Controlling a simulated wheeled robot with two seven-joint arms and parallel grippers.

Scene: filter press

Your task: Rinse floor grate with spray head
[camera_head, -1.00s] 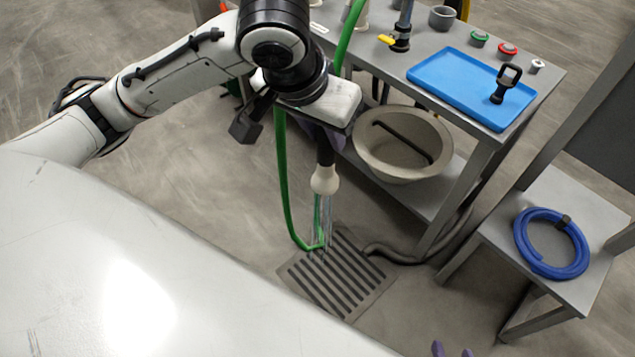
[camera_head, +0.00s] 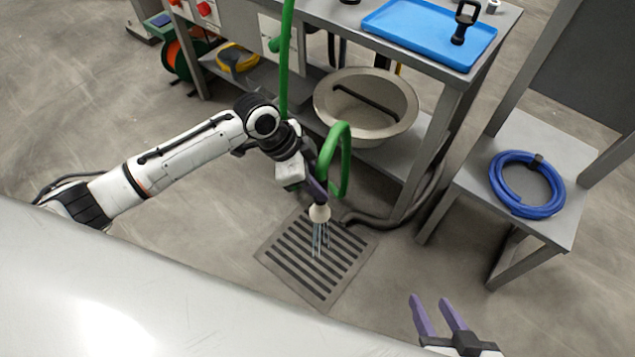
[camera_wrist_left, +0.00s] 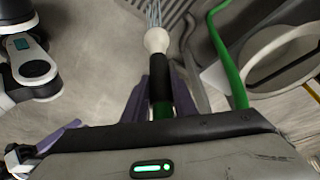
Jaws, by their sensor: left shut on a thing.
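The floor grate (camera_head: 290,262), a square slotted plate, lies on the floor in the middle of the head view. My left gripper (camera_head: 316,196) is shut on the spray head (camera_head: 320,213), which has a pale nozzle and a dark handle. The nozzle points down over the grate's upper part, and thin water streams run from it onto the slats. In the left wrist view, the spray head (camera_wrist_left: 157,45) sits between the purple fingers, with water leaving its tip. A green hose (camera_head: 346,160) loops up from the spray head. My right gripper (camera_head: 437,318) is open and empty at the lower right.
A workbench holds a blue tray (camera_head: 400,22) on top and a round beige basin (camera_head: 325,97) on its lower shelf. A coiled blue hose (camera_head: 510,202) lies on a grey stand at right. A grey drain hose (camera_head: 385,222) runs beside the grate. The floor at left is open.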

